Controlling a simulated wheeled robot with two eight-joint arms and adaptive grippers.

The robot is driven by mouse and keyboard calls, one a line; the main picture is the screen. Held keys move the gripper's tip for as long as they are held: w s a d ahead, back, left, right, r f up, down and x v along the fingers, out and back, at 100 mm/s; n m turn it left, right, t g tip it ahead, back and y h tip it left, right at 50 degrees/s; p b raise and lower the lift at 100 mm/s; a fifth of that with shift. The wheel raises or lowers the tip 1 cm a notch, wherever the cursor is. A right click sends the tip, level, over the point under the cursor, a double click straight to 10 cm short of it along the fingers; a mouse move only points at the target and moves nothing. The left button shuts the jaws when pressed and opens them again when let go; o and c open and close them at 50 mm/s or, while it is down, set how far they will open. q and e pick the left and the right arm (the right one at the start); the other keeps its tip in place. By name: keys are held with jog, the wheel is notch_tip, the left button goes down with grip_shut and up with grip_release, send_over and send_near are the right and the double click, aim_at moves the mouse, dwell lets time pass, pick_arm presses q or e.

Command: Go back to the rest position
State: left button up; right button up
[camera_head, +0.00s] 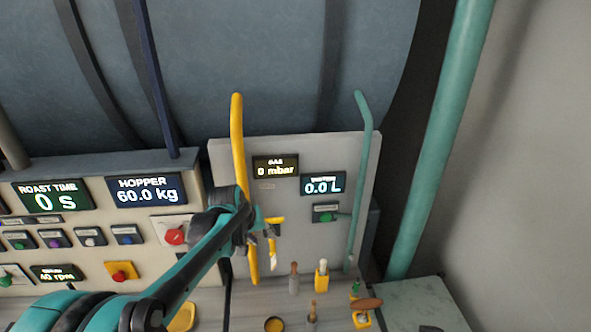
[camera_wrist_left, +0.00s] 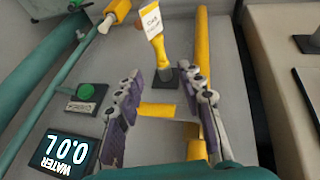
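My left arm reaches in from the lower left of the head view, and its gripper (camera_head: 262,222) is in front of the grey panel (camera_head: 225,160). In the left wrist view the left gripper (camera_wrist_left: 168,84) has its two fingers spread apart. A short yellow bar (camera_wrist_left: 157,110) shows in the gap between them; I cannot tell whether a finger touches it. A yellow handle with a white tag (camera_wrist_left: 152,22) stands beyond the fingertips. My right gripper is in neither view.
A yellow pipe (camera_head: 238,140) and a teal pipe (camera_head: 361,170) run up the panel close to the gripper. Left is a console with a hopper display (camera_head: 146,190) and buttons. Below are small handled tools (camera_head: 321,278). A thick teal pipe (camera_head: 437,140) stands right.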

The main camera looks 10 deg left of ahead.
pick_arm(q)
jog(key=s+d+f+m+t+b, duration=0.1)
jog(key=s+f+m+b, duration=0.1)
jog(key=s+f+b, duration=0.8)
jog(key=s+d+f+m+y+b, duration=0.1)
jog(key=s+f+b, duration=1)
jog(key=s, duration=0.4)
jog(key=shift+d+f+m+t+y+b, duration=0.3)
jog(key=shift+d+m+t+b, duration=0.1)
jog(key=shift+b, duration=0.35)
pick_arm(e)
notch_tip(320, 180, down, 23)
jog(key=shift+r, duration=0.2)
pick_arm(q)
jog(key=shift+r, duration=0.1)
jog(key=shift+c, duration=0.5)
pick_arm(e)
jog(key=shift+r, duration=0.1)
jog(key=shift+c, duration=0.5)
pick_arm(q)
jog(key=shift+s+a, duration=0.1)
jog(key=shift+a, duration=0.05)
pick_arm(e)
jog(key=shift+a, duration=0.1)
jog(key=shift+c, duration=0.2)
